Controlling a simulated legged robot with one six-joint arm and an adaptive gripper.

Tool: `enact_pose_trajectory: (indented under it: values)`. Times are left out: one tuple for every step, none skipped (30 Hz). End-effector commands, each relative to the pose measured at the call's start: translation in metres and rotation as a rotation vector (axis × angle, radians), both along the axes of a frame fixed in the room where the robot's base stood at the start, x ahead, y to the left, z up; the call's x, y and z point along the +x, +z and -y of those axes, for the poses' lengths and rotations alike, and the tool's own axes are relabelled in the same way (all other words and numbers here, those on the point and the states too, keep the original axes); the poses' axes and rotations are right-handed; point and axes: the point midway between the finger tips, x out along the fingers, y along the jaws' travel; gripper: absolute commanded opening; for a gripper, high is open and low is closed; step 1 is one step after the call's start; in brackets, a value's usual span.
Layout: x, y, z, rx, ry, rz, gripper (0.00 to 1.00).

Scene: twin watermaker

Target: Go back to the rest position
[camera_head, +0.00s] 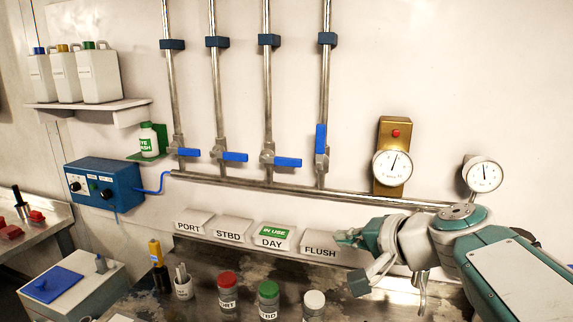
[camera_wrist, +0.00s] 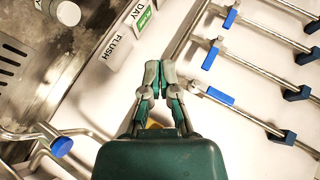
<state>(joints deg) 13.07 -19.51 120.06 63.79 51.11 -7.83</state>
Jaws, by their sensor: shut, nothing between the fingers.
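My gripper (camera_head: 346,238) is at the right of the head view, in front of the wall near the FLUSH label (camera_head: 320,250). In the wrist view its two fingers (camera_wrist: 160,72) are drawn together and hold nothing. The fingertips are apart from the valve handles. My arm reaches in from the lower right, bent at the wrist.
Four wall pipes carry blue valve handles; the left three lie sideways and the rightmost handle (camera_head: 321,139) stands upright. The DAY label (camera_head: 271,243) bears a green IN USE tag. Gauges (camera_head: 391,167) are near my arm. Capped jars (camera_head: 228,292) stand on the bench below.

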Motion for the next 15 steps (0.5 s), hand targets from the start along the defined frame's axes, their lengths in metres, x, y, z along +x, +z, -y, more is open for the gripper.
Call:
enact_pose_trajectory:
  values:
    - [-0.018,-0.013,-0.006,-0.076,0.033,-0.021,0.0]
    - [-0.028,-0.022,-0.007,-0.125,0.052,-0.038,0.0]
    - [-0.041,-0.034,-0.008,-0.19,0.075,-0.057,0.0]
    - [-0.051,-0.043,-0.008,-0.242,0.093,-0.069,0.0]
    - [-0.06,-0.051,-0.008,-0.292,0.11,-0.082,0.0]
    - [-0.073,-0.062,-0.006,-0.358,0.132,-0.098,0.0]
    - [-0.082,-0.071,-0.004,-0.408,0.149,-0.109,0.0]
    - [-0.091,-0.078,-0.001,-0.459,0.165,-0.118,0.0]
    - [-0.103,-0.088,0.003,-0.528,0.185,-0.131,0.0]
    - [-0.112,-0.096,0.006,-0.579,0.202,-0.139,0.0]
    - [-0.12,-0.102,0.009,-0.631,0.216,-0.146,0.0]
    - [-0.131,-0.111,0.014,-0.699,0.234,-0.155,0.0]
    - [-0.138,-0.117,0.018,-0.746,0.246,-0.159,0.0]
    - [-0.144,-0.122,0.022,-0.793,0.257,-0.164,0.0]
    - [-0.151,-0.128,0.026,-0.849,0.271,-0.168,0.0]
